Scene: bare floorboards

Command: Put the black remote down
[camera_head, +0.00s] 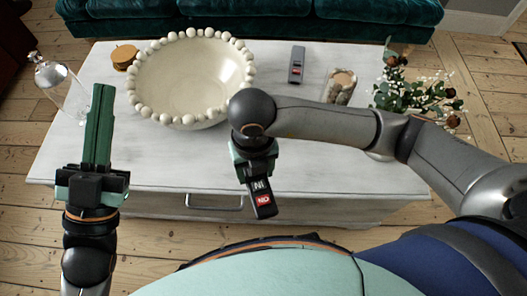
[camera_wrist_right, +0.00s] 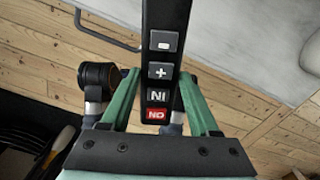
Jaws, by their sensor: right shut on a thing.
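The black remote (camera_head: 262,203) is held in my right gripper (camera_head: 255,172), in front of the table's front edge in the head view. Its white and red buttons show. In the right wrist view the black remote (camera_wrist_right: 161,50) stands between the two green fingers of the right gripper (camera_wrist_right: 160,85), which is shut on it. Its far end runs out of the top of that view. My left gripper (camera_head: 99,125) is at the left, over the table's left front part. Its green fingers are together with nothing between them.
A white table (camera_head: 330,165) holds a large beaded bowl (camera_head: 185,85), a wooden item (camera_head: 125,56), a glass cloche (camera_head: 62,85), a second, dark grey remote (camera_head: 297,64), a filled glass (camera_head: 341,85) and a plant (camera_head: 418,95). The front right tabletop is partly clear beneath my right arm.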

